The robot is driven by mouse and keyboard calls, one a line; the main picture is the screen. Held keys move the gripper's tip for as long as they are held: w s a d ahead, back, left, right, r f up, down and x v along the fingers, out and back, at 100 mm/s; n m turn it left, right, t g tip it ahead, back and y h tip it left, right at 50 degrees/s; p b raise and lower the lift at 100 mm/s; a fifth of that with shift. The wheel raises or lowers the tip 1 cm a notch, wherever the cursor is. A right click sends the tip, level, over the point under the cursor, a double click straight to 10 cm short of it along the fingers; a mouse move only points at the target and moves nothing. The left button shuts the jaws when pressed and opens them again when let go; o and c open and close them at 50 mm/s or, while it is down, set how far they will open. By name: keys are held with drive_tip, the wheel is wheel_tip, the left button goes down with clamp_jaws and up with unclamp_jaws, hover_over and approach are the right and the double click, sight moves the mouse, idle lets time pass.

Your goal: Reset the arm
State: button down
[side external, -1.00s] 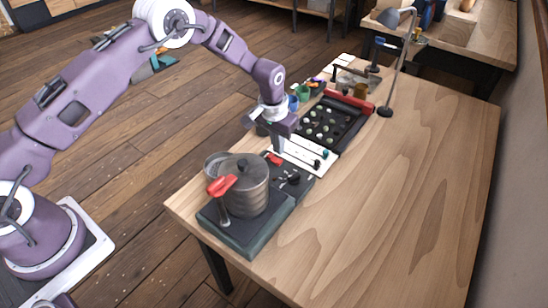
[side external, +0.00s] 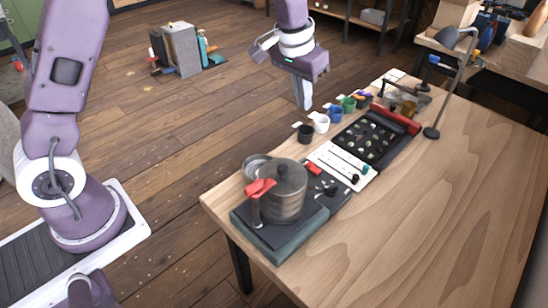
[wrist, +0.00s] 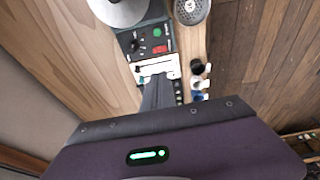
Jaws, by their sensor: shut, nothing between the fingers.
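My gripper (side external: 304,106) hangs in the air beyond the table's left edge in the side external view, over the wooden floor. Its fingers point down, are closed together and hold nothing. In the wrist view the shut fingers (wrist: 158,92) reach up the middle of the picture, in front of the white slider panel (wrist: 158,66). The side external view shows that the gripper is raised clear of the cups and the table.
A metal pot (side external: 285,197) with a red handle stands on a dark base at the table's near corner. A row of cups, with a white one (side external: 320,122), lines the left edge. A black tray (side external: 368,139) and a lamp (side external: 431,132) stand farther back. The table's right side is bare.

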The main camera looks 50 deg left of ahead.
drive_tip(key=s+a+r+t, duration=0.1)
drive_tip(key=s+a+r, duration=0.1)
drive_tip(key=s+r, duration=0.9)
drive_tip(key=s+t, duration=0.1)
drive_tip(key=s, duration=1.9)
drive_tip(key=shift+s+a+f+t, duration=0.35)
drive_tip(key=shift+a+f+t, duration=0.05)
drive_tip(key=shift+a+f, duration=0.05)
